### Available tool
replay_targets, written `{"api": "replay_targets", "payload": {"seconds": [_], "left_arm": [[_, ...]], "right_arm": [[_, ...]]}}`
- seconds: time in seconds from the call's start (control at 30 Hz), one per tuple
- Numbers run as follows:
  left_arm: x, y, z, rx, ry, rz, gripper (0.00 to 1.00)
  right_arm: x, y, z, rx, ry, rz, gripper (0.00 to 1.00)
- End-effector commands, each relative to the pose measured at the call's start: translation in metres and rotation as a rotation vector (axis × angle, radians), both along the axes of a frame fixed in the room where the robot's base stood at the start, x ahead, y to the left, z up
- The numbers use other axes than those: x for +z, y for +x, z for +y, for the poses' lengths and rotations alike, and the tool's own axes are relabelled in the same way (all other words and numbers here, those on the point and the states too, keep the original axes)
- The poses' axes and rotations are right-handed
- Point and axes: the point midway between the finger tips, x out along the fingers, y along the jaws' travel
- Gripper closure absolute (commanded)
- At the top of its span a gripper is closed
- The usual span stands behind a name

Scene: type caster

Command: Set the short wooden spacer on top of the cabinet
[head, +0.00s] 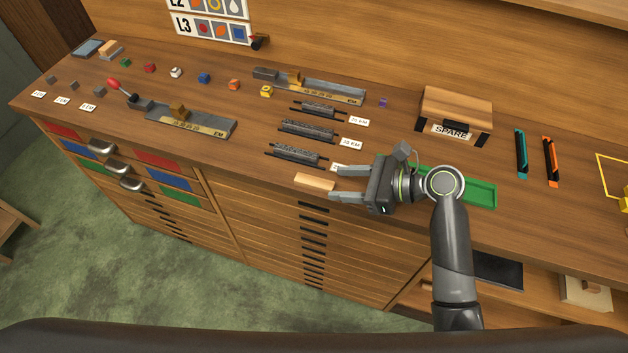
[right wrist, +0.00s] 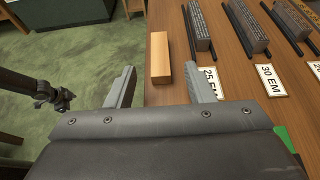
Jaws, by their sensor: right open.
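A short pale wooden spacer (head: 314,181) lies at the front edge of the wooden cabinet's top (head: 250,165), below the 25 EM row. In the right wrist view the spacer (right wrist: 160,58) stretches along that edge, with green floor beyond. My right gripper (head: 334,184) is open and empty, just right of the spacer in the head view. In the right wrist view its two fingertips (right wrist: 159,75) point toward the spacer's near end, with a small gap still showing. Whether the spacer lies fully on the top is hard to tell. My left gripper is not seen.
Dark type strips with label cards (head: 351,144) lie close behind the spacer. A green tray (head: 482,193) sits partly behind my right arm. A SPARE box (head: 456,112) stands further back. Drawers (head: 314,240) line the front below. Small coloured blocks sit at the left.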

Motion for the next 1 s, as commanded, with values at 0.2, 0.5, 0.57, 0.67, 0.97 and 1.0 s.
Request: {"api": "replay_targets", "payload": {"seconds": [0.2, 0.5, 0.57, 0.67, 0.97, 1.0], "left_arm": [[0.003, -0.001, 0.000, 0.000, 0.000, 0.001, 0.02], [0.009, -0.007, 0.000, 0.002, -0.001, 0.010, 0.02], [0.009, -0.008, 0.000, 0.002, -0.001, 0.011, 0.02], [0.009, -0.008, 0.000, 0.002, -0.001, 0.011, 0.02], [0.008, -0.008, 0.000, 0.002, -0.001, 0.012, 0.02], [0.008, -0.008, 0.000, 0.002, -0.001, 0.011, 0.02]], "right_arm": [[-0.003, 0.004, 0.012, 0.001, 0.002, 0.001, 0.52], [-0.016, 0.014, 0.048, 0.000, 0.001, 0.001, 0.52], [-0.018, 0.015, 0.052, 0.000, 0.001, 0.000, 0.52], [-0.019, 0.016, 0.053, 0.000, -0.001, -0.001, 0.52], [-0.019, 0.016, 0.052, -0.001, -0.001, -0.001, 0.73], [-0.019, 0.016, 0.052, -0.001, -0.001, -0.001, 0.78]]}}
